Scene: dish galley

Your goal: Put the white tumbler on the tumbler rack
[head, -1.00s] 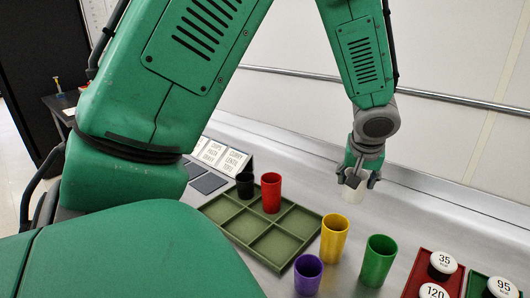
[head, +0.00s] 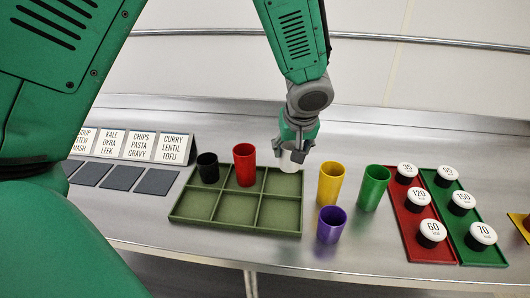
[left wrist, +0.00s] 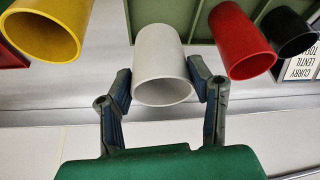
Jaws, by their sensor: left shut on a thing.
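The white tumbler (head: 289,160) is held upright by my left gripper (head: 298,150). In the head view it is at the back right compartment of the green tumbler rack (head: 235,227); whether its base touches the rack is hard to tell. The left wrist view shows the white tumbler (left wrist: 160,62) between both fingers of my left gripper (left wrist: 160,82), with the rack (left wrist: 190,12) beyond it. A black tumbler (head: 208,170) stands in the back left compartment and a red tumbler (head: 244,166) in the back middle one. The front compartments are empty. My right gripper is out of view.
Yellow (head: 330,184), green (head: 373,189) and purple (head: 331,225) tumblers stand right of the rack. Further right are a red tray (head: 424,238) and a green tray (head: 485,248) with white-topped, numbered items. A label stand (head: 150,146) and dark squares (head: 157,182) lie left.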

